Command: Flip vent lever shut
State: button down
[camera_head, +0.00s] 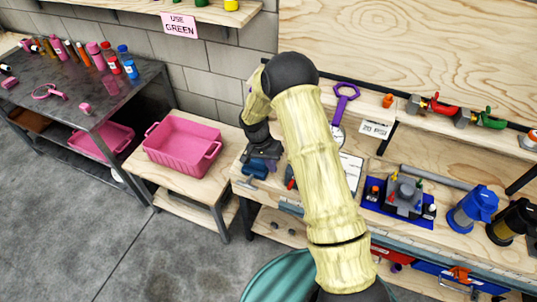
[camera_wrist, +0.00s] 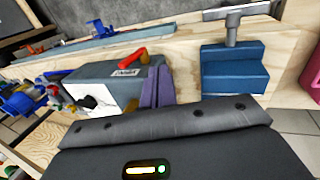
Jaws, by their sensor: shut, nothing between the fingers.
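The vent lever (camera_wrist: 132,58) is a red handle on top of a grey box (camera_wrist: 98,82) with a small label that seems to read "VENT" in the wrist view. The lever slants up to the right. My gripper (camera_wrist: 156,72) is shut and empty, its two purple-grey fingers together at the box's right end, close to the lever's right tip. I cannot tell whether they touch it. In the head view my gripper (camera_head: 262,157) is low over the bench's left end. A bit of red (camera_head: 291,184) shows beside my arm, which hides most of the box.
A blue block with a grey T-handle (camera_wrist: 235,70) stands right of my fingers. A pink bin (camera_head: 183,147) sits on a low wooden stand to the left. A blue tray with a grey fixture (camera_head: 404,197) and a blue-capped filter (camera_head: 472,207) stand to the right.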

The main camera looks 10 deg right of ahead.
aim_at(291, 185)
jog(key=s+d+f+p, duration=0.2)
jog(key=d+f+p, duration=0.1)
jog(key=d, duration=0.1)
jog(key=shift+s+f, duration=0.2)
jog(key=shift+f, duration=0.15)
jog(key=shift+d, duration=0.1)
